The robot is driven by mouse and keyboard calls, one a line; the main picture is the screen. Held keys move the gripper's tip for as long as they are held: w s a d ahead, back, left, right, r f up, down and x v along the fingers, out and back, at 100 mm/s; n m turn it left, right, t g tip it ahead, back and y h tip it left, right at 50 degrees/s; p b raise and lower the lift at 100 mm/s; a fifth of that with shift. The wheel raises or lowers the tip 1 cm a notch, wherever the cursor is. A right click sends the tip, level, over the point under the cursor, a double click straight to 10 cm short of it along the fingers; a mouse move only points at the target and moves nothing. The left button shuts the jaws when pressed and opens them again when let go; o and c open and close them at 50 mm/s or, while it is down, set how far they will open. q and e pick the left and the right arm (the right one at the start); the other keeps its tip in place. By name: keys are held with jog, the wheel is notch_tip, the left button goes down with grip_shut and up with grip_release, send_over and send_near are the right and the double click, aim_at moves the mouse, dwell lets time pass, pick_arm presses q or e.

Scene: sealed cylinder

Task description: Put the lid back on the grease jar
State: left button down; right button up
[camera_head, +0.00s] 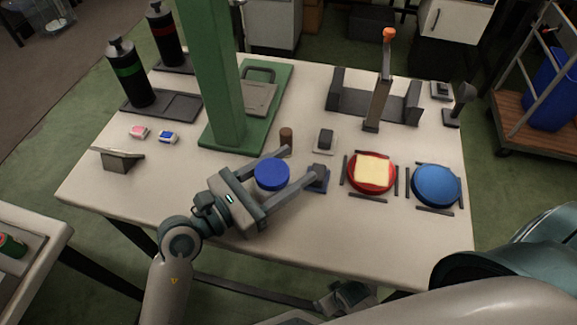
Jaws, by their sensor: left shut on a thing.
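My left gripper (301,162) reaches in from the left over the front middle of the table. Its two fingers are wide apart, shut on a round blue lid (271,174) that lies between them, top facing up. From this angle I cannot tell how high the lid is above the table or what is under it. A small brown cylinder (286,136) stands just behind the far fingertip; I cannot tell whether it is the grease jar. No open jar mouth shows clearly. My right arm crosses the bottom right corner, and its fingers do not show.
A green column (212,80) rises behind the gripper. A red plate (389,185) with a pale square and a blue plate (437,185) are at right. Two dark bottles (129,75) stand back left.

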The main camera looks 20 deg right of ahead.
aim_at(258, 189)
pick_arm(q)
jog(key=c, duration=0.8)
grip_release()
jog(key=shift+o, duration=0.5)
pick_arm(e)
jog(key=shift+w+r, duration=0.2)
jog(key=shift+w, duration=0.05)
jog(key=shift+w, duration=0.1)
pick_arm(q)
jog(key=shift+r, duration=0.15)
jog(key=shift+s+a, duration=0.15)
jog(key=shift+a, duration=0.2)
jog(key=b+v, duration=0.1)
jog(key=v, duration=0.9)
jog(key=shift+s+a, duration=0.1)
jog(key=shift+s+a+b, duration=0.15)
jog(key=shift+a+b, duration=0.15)
jog(key=shift+a, duration=0.15)
pick_arm(e)
jog(key=shift+w+a+r, duration=0.1)
jog(key=shift+w+r, duration=0.1)
jog(key=shift+r, duration=0.9)
jog(key=shift+w+a+r, duration=0.1)
jog(key=shift+w+r, duration=0.1)
jog(key=shift+r, duration=0.9)
jog(key=shift+s, duration=0.1)
